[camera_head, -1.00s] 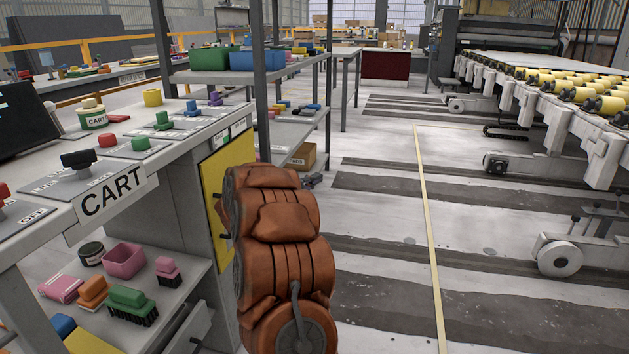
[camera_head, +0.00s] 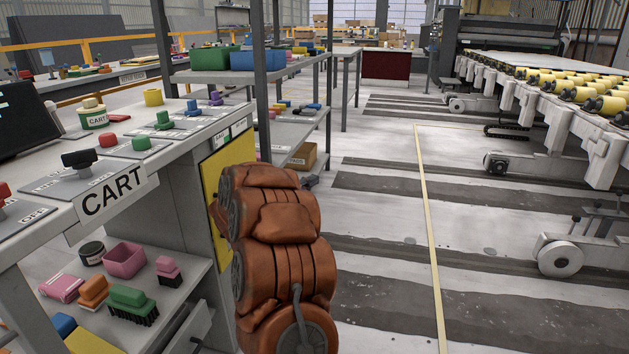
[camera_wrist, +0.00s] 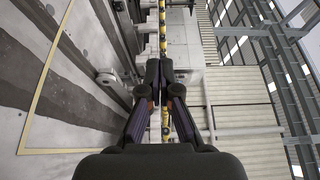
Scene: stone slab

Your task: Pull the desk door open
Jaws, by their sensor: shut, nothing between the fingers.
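The desk door appears to be the yellow panel (camera_head: 236,152) on the end of the grey desk (camera_head: 185,195) in the head view. My orange arm covers much of its lower right part, and I cannot tell whether it stands ajar. No handle shows clearly now. In the head view my gripper is hidden by my arm or too unclear to make out. In the wrist view my gripper (camera_wrist: 161,76) is shut and empty, its dark fingers together. The door does not show in the wrist view.
Knobs and a CART label (camera_head: 112,192) are on the desk top. Brushes and a pink box (camera_head: 124,260) lie on the shelf below. A metal rack (camera_head: 250,75) stands behind the desk. A roller machine (camera_head: 560,90) is at right. Open floor lies between.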

